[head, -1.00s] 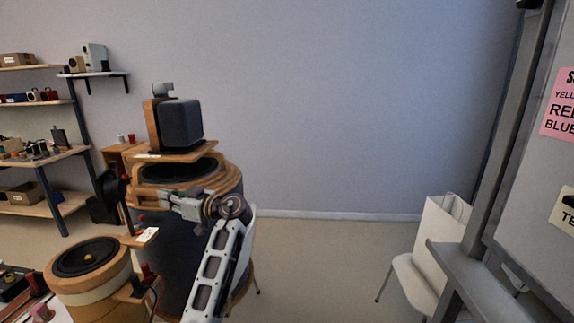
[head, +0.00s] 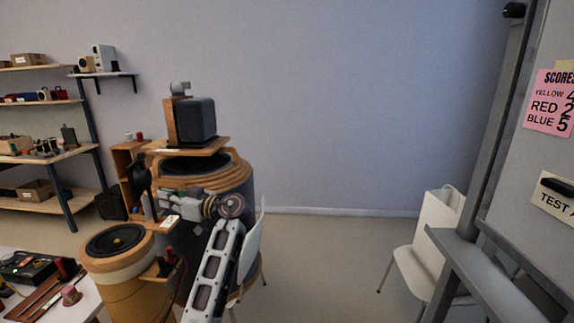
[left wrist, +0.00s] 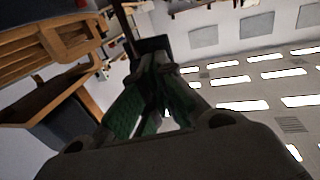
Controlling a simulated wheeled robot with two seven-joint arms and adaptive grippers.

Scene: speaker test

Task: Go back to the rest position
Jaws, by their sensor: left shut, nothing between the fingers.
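My left gripper (head: 174,199) shows in the head view at the end of my white and black arm, in front of the large round wooden-topped speaker drum (head: 240,178). In the left wrist view its green-padded fingers (left wrist: 160,75) are together with nothing held between them. A smaller round speaker (head: 117,240) with a black cone stands to the left and nearer. A dark box speaker (head: 195,119) sits on the wooden stand above the drum. My right gripper is in neither view.
Shelves (head: 45,150) with boxes and parts stand at the left wall. A table (head: 85,300) with tools is at the lower left. A white chair (head: 415,262) with a white bag (head: 440,212) is at the right, beside a grey board frame (head: 480,270). The middle floor is clear.

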